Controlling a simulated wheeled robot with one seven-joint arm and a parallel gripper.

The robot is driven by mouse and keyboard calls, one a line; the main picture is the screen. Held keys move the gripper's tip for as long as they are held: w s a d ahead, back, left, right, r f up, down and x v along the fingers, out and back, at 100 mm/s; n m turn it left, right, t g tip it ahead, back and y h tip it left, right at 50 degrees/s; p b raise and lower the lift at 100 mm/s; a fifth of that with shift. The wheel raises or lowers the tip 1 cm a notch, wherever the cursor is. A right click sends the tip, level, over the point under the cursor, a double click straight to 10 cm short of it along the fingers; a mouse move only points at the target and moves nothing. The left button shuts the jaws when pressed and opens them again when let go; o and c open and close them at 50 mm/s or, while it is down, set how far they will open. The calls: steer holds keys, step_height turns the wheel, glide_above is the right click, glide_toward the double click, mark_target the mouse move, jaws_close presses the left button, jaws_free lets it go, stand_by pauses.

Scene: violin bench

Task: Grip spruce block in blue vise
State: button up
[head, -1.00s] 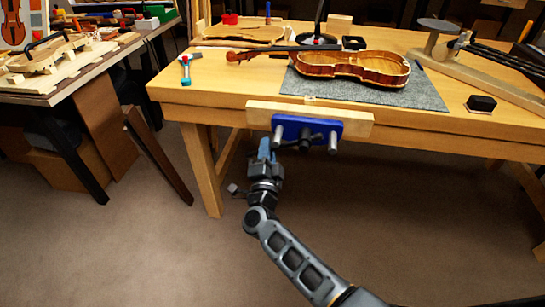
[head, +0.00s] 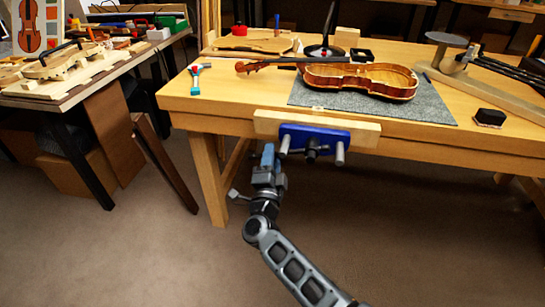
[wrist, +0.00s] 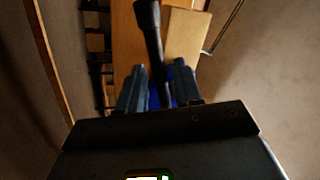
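The blue vise (head: 314,138) is mounted on the front edge of the bench, with a pale wooden jaw (head: 365,135) behind its blue plate. A small pale piece (head: 317,108) shows at the top of the jaw; I cannot tell whether it is the spruce block. My gripper (head: 267,155) is low at the left end of the vise. In the wrist view its fingers (wrist: 158,92) stand apart, with a dark bar (wrist: 154,45), probably the vise handle, running between them. Contact with the bar cannot be made out. Part of the blue vise (wrist: 182,80) shows behind the fingers.
A violin body (head: 360,78) lies on a grey mat (head: 425,107) above the vise. A pale block (head: 347,36) stands at the back of the bench. A hammer-like tool (head: 195,78) lies at the left. Another cluttered table (head: 120,65) stands left. Floor before the bench is clear.

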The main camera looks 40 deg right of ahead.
steer(key=v, duration=0.7)
steer(key=shift+s+a, duration=0.25)
steer(key=shift+s, duration=0.05)
steer(key=shift+c, duration=0.2)
